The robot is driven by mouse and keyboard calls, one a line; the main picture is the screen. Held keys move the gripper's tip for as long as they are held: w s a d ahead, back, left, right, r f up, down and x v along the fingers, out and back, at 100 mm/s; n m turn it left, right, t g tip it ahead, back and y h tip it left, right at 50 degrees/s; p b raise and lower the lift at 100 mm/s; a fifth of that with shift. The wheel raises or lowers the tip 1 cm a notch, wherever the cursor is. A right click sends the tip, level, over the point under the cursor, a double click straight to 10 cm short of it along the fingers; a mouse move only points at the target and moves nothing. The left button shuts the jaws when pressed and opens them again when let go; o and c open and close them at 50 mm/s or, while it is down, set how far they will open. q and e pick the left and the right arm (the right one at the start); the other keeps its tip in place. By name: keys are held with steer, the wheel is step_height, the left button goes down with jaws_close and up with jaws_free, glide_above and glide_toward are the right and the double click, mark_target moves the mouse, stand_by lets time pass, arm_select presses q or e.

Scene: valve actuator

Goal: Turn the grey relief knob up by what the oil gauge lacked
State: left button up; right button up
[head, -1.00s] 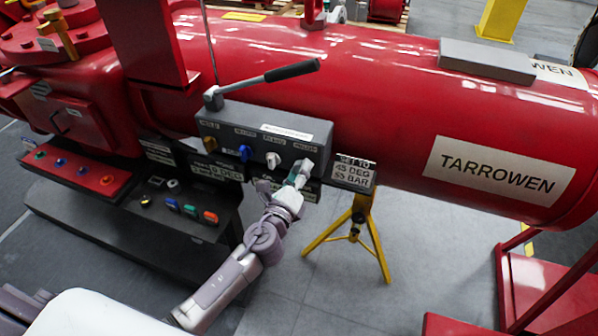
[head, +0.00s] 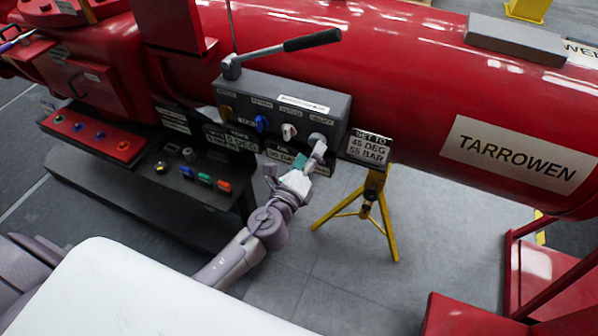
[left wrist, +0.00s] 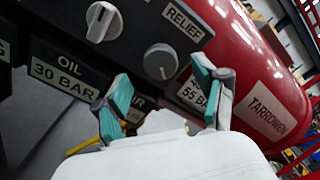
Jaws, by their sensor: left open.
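The grey relief knob (left wrist: 161,62) sits below a RELIEF label (left wrist: 184,20) in the left wrist view, with a pale pointer mark toward its lower edge. It also shows at the right end of the valve block in the head view (head: 318,138). My left gripper (head: 316,155) is open just below the knob. In the left wrist view its teal-padded fingers (left wrist: 168,92) are apart, with the knob beyond them and nothing held. The oil plate (left wrist: 68,72) reads OIL 30 BAR. A sign (head: 370,149) reads SET TO 45 DEG 55 BAR. My right gripper is not in view.
The valve block (head: 240,92) carries a black-handled lever (head: 312,40) and orange, blue and white knobs. A white knob (left wrist: 104,22) is close by. A yellow stand (head: 378,205) is to the right. The red TARROWEN cylinder is behind.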

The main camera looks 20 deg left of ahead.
arm_select(q)
steer(key=s, duration=0.8)
steer(key=shift+s+a, duration=0.15)
steer(key=shift+s, duration=0.1)
steer(key=s+a+f+n+g, duration=0.1)
steer(key=s+f+n+g, duration=0.25)
steer(key=f, duration=0.75)
steer(key=s+a+f+n+g+y, duration=0.1)
steer(key=s+a+f+n+g, duration=0.2)
steer(key=f, duration=0.9)
steer(key=s+f+n+g, duration=0.3)
steer(key=s+f+n, duration=0.15)
steer(key=f, duration=0.65)
steer(key=s+a+f+n+g, duration=0.1)
steer(key=s+f+n+g, duration=0.2)
steer(key=s, duration=1)
steer(key=s+a+f+n+g, duration=0.1)
steer(key=s+f+n+g, duration=0.3)
steer(key=s+f+n, duration=0.5)
steer(key=s+f, duration=0.4)
steer(key=s, duration=0.1)
steer(key=shift+f, duration=0.25)
steer(key=shift+g, duration=0.25)
steer(key=shift+c, duration=0.2)
